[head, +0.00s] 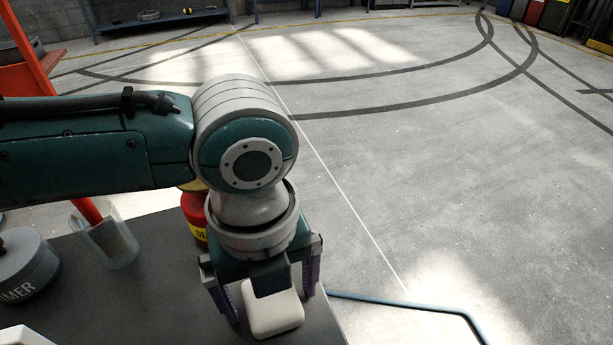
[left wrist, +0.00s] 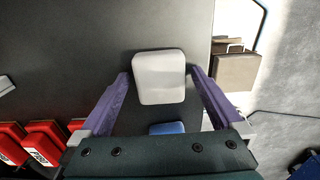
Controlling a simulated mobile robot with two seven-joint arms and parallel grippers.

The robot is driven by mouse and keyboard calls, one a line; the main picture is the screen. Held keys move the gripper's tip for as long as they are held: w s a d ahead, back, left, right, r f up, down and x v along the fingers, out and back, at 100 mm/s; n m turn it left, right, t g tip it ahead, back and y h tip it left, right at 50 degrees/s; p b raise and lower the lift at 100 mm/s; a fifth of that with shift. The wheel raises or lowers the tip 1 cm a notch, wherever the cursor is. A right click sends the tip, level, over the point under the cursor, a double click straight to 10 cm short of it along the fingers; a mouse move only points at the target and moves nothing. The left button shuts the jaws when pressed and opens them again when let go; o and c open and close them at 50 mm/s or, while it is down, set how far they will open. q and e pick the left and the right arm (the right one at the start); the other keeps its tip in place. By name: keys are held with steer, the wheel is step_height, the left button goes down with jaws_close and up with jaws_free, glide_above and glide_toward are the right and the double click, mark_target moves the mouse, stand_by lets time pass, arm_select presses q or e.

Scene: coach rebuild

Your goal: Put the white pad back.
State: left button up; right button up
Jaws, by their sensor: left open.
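The white pad (head: 277,316) lies on the dark table top near its right edge. It is a rounded block and also shows in the left wrist view (left wrist: 160,78). My left gripper (head: 270,302) points down over it, jaws open. In the left wrist view its two purple fingers stand on either side of the pad, with a narrow gap at each side. I cannot tell how far the fingertips are above the table. Part of the pad is hidden by the gripper in the head view. My right gripper is out of view.
A blue piece (left wrist: 167,128) lies near the pad. A red can (head: 194,214), a clear beaker (head: 118,246) and a grey PRIMER tin (head: 27,262) stand to the left. Red boxes (left wrist: 45,140) show in the left wrist view. Open floor (head: 440,190) lies beyond the table's right edge.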

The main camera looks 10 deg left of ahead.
arm_select(q)
steer(key=shift+r, duration=0.1)
steer(key=shift+r, duration=0.3)
step_height(320, 180, up, 11)
steer(key=p, duration=0.3)
steer(key=s+d+n+h, duration=0.3)
steer(key=s+d+n, duration=0.1)
steer(key=d+n, duration=0.2)
steer(key=s+a+f+n+t+y, duration=0.1)
steer(key=s+a+n, duration=0.3)
steer(key=a+n, duration=0.3)
steer(key=s+a+f+n+t+y, duration=0.1)
steer(key=s+a+n, duration=0.3)
steer(key=a+n, duration=0.4)
steer(key=n+t, duration=0.1)
steer(key=n, duration=0.5)
steer(key=shift+s+f+t+y, duration=0.15)
steer(key=shift+s+t+y, duration=0.15)
steer(key=shift+y, duration=0.1)
steer(key=shift+a, duration=0.1)
